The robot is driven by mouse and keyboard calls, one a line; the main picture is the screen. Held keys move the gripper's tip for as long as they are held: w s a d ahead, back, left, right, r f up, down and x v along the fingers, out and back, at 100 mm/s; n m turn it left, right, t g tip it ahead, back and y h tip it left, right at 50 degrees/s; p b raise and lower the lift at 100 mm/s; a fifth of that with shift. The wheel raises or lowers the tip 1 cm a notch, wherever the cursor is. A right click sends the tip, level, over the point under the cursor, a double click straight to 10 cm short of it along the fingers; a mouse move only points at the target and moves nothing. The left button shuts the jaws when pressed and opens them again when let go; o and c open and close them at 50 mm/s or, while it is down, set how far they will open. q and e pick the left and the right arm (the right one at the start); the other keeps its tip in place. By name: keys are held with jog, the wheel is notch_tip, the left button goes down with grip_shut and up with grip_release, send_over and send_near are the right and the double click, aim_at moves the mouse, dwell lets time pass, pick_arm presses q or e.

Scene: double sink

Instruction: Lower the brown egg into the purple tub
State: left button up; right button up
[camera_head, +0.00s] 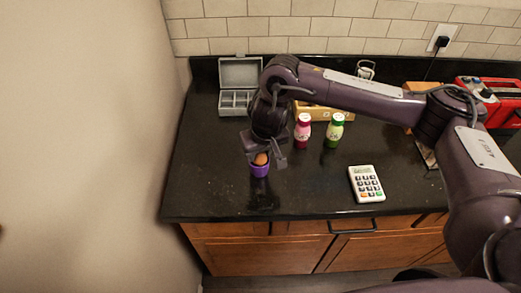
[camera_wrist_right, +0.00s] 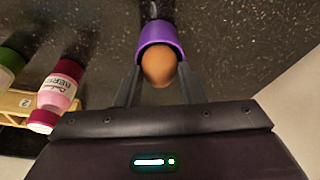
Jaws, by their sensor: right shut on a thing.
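The brown egg (camera_head: 261,159) is between the fingers of my right gripper (camera_head: 265,158), which is shut on it. In the right wrist view the egg (camera_wrist_right: 159,67) sits between the two fingertips, its far end overlapping the opening of the purple tub (camera_wrist_right: 162,36). In the head view the small purple tub (camera_head: 260,170) stands on the dark counter directly under the egg. The egg's lower end is hidden by the tub's rim, so I cannot tell whether it touches the bottom. My left gripper is not in view.
A pink bottle (camera_head: 302,132) and a green bottle (camera_head: 334,131) stand to the right, with a white calculator (camera_head: 366,184) nearer the front. A grey compartment box (camera_head: 238,88) lies open behind. The counter left of the tub is clear, up to the wall.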

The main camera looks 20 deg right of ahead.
jog(key=shift+f, duration=0.55)
dwell(0.4)
jog(key=o, duration=0.7)
jog(key=p+v, duration=0.1)
jog(key=v, duration=0.7)
jog(key=shift+f, duration=0.1)
